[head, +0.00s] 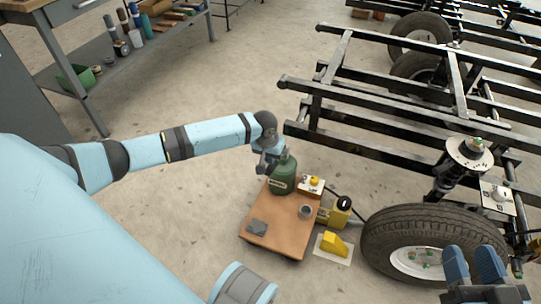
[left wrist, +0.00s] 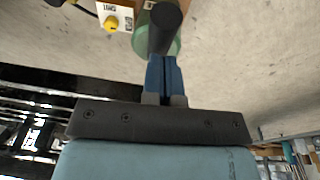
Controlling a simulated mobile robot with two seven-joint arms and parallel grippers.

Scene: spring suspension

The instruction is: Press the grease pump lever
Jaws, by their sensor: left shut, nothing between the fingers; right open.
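The green grease pump (head: 283,178) stands upright on a small brown-topped cart (head: 272,225). My left gripper (head: 270,160) is at the upper left side of the pump, at the end of the outstretched left arm. In the left wrist view its blue fingers (left wrist: 163,75) are together and empty. A dark round-ended bar (left wrist: 166,18), which looks like the pump lever, lies just beyond the fingertips, in front of the green pump body (left wrist: 140,38). I cannot tell whether the fingers touch it. My right gripper (head: 475,265) is open and empty at the lower right, by the tyre.
A white box with a yellow button (head: 314,182) sits beside the pump; the button also shows in the left wrist view (left wrist: 111,23). A grey cup (head: 305,212) stands on the cart. Yellow chock (head: 334,244), wheel (head: 420,240) and black frame (head: 380,95) lie right.

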